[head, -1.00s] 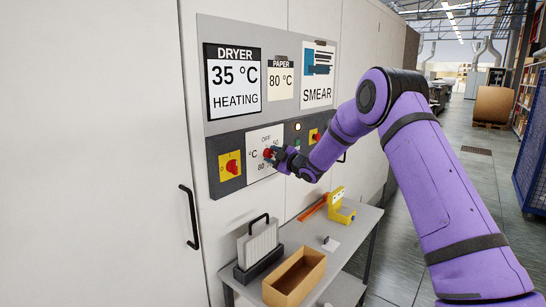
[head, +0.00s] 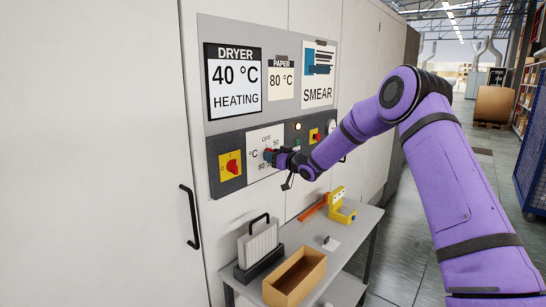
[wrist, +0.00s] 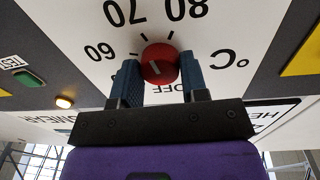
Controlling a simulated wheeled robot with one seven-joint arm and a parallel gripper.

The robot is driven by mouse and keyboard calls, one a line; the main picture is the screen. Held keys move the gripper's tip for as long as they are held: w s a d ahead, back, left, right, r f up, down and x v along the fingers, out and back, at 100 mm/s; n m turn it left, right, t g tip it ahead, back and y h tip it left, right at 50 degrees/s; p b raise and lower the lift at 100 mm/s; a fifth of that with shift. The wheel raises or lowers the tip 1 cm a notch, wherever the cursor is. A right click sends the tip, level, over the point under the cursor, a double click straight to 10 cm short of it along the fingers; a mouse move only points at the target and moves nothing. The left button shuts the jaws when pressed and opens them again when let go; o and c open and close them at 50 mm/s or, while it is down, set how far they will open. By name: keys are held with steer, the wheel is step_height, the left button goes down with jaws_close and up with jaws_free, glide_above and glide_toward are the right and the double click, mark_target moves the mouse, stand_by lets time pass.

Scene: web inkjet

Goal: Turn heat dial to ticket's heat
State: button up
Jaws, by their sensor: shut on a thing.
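The red heat dial (head: 267,155) sits on a white scale plate (head: 262,139) marked OFF, 50, 80 and °C. In the wrist view the dial (wrist: 160,66) is seen upside down, with 60, 70 and 80 around it. My gripper (wrist: 158,82) is shut on the dial, a blue finger on each side. It also shows in the head view (head: 272,157), hiding part of the scale. The paper ticket (head: 281,81) reads 80 °C. The dryer display (head: 235,83) reads 40 °C, HEATING.
A red switch on a yellow plate (head: 231,166) is left of the dial, another (head: 314,136) to its right. A lit lamp (wrist: 65,102) and green TEST button (wrist: 28,79) are close by. Below, a bench holds an open box (head: 294,277).

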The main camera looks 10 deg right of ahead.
steer(key=shift+f+m+g, duration=0.1)
steer(key=shift+m+g, duration=0.2)
steer(key=shift+m, duration=3.5)
steer(key=o, duration=0.9)
steer(key=v, duration=1.1)
steer(key=shift+a, duration=0.1)
